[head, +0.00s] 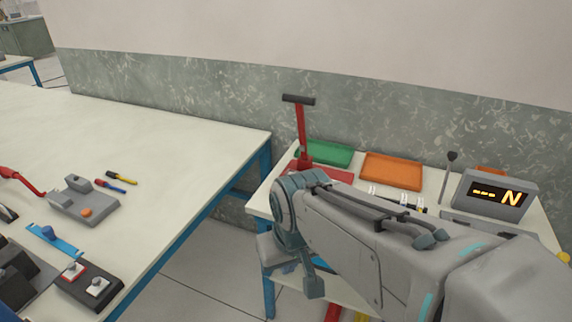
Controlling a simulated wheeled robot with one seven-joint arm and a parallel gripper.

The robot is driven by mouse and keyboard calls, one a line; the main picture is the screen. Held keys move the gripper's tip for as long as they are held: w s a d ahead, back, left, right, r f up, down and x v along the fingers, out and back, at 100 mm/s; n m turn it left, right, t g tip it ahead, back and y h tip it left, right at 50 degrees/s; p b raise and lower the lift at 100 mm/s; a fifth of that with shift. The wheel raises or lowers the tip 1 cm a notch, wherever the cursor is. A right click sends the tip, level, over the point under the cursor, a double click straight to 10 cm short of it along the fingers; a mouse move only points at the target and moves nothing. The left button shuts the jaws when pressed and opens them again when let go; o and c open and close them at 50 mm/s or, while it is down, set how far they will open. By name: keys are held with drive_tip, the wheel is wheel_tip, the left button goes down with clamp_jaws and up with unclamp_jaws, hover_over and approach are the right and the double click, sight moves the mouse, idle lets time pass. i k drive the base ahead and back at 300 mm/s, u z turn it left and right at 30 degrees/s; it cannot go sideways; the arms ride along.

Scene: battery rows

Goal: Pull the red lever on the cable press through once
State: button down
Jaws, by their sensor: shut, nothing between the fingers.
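A red upright lever (301,135) with a black crossbar grip stands at the back left of the right-hand table, on a red base (328,175). A second red lever (22,180), slanted, is partly cut off at the left edge, on the left-hand table. I cannot tell from this view which one belongs to the cable press. My gripper (314,287) is shut and empty, low near the front left edge of the right-hand table, apart from both levers. My arm hides much of that table and part of the red base.
A thin black-knobbed lever (449,170) is left of the display. A grey switch unit (84,206) and screwdrivers (118,182) lie on the left table (150,130).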

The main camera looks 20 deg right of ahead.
sight(299, 101)
drive_tip(key=u, duration=0.05)
drive_tip(key=k, duration=0.45)
drive_tip(key=z, duration=0.8)
drive_tip(key=i, duration=0.85)
drive_tip(key=u, duration=0.25)
drive_tip(key=k, duration=0.6)
drive_tip(key=u, duration=0.75)
drive_tip(key=i, duration=1.15)
drive_tip(key=z, duration=0.4)
